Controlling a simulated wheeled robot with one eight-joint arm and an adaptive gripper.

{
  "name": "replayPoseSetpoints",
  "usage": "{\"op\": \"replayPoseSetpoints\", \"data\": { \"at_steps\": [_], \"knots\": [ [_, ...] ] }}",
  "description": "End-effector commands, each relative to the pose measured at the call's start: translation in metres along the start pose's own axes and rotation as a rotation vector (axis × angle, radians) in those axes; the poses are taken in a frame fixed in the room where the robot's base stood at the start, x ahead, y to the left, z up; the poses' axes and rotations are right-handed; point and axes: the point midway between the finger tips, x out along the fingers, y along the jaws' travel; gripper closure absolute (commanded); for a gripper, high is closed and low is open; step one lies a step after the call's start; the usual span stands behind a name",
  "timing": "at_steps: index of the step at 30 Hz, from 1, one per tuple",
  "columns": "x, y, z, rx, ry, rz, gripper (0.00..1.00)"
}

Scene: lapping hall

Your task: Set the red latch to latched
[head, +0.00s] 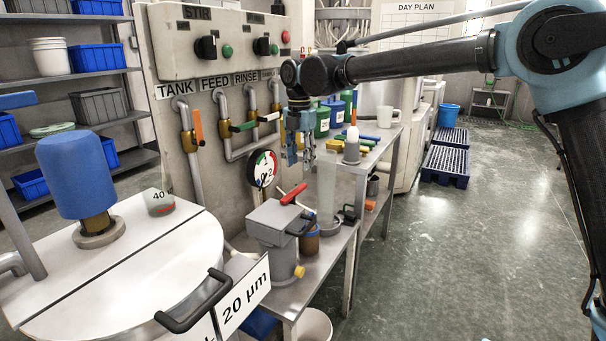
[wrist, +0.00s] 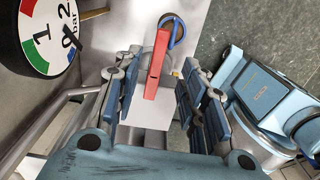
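The red latch (head: 293,193) is a short bar on top of a grey box-shaped housing (head: 272,222) on the metal bench. In the wrist view the red latch (wrist: 157,66) points lengthwise up the picture, between my fingers as seen from above. My gripper (head: 300,160) hangs fingers down above the housing, apart from the latch. In the wrist view my gripper (wrist: 163,62) has its two fingers spread with a wide gap and nothing held. I cannot tell from these views whether the latch is latched.
A round pressure gauge (head: 263,168) on the panel is close to the left of my gripper. A clear cylinder (head: 327,190) stands just right of the housing. A white-topped tank (head: 120,260) with a black handle (head: 195,302) is at the front left. The floor at right is open.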

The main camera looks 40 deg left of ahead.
Motion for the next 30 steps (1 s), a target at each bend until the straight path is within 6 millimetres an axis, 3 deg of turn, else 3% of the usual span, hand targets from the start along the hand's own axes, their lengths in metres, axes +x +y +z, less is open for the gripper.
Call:
{"op": "replayPoseSetpoints", "data": {
  "at_steps": [3,9,30],
  "knots": [
    [-0.019,0.0,0.0,0.0,0.0,0.0,0.62],
    [-0.036,0.0,0.0,0.0,0.0,0.0,0.62],
    [-0.04,-0.004,0.004,0.011,0.0,0.001,0.62]
  ]
}}
